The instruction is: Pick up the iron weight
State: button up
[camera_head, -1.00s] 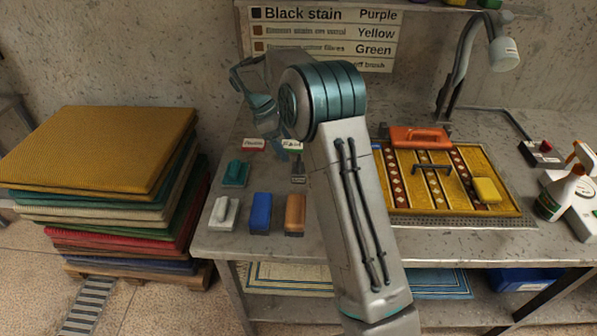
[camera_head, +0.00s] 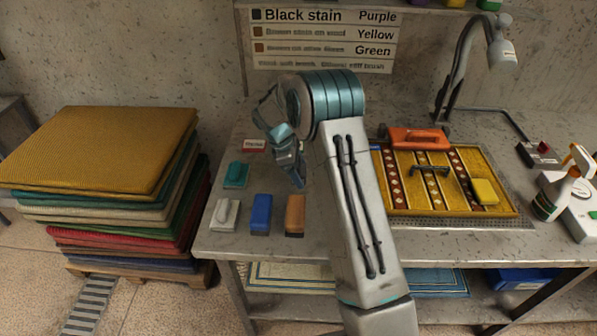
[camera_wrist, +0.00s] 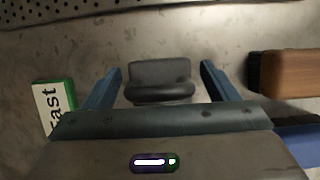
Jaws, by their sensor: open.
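A dark grey block (camera_wrist: 160,82) with a rounded, stepped top stands on the metal bench in the wrist view; it looks like the iron weight. My gripper (camera_wrist: 162,68) is open, with one blue finger on each side of the block and a visible gap to both. Nothing is held. In the head view my gripper (camera_head: 296,180) points down over the bench, behind the brown brush, and hides the block there.
A yellow rug tray (camera_head: 405,205) is to the right.

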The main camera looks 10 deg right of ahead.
jog(key=c, duration=1.6)
grip_shut()
jog(key=shift+r, duration=0.15)
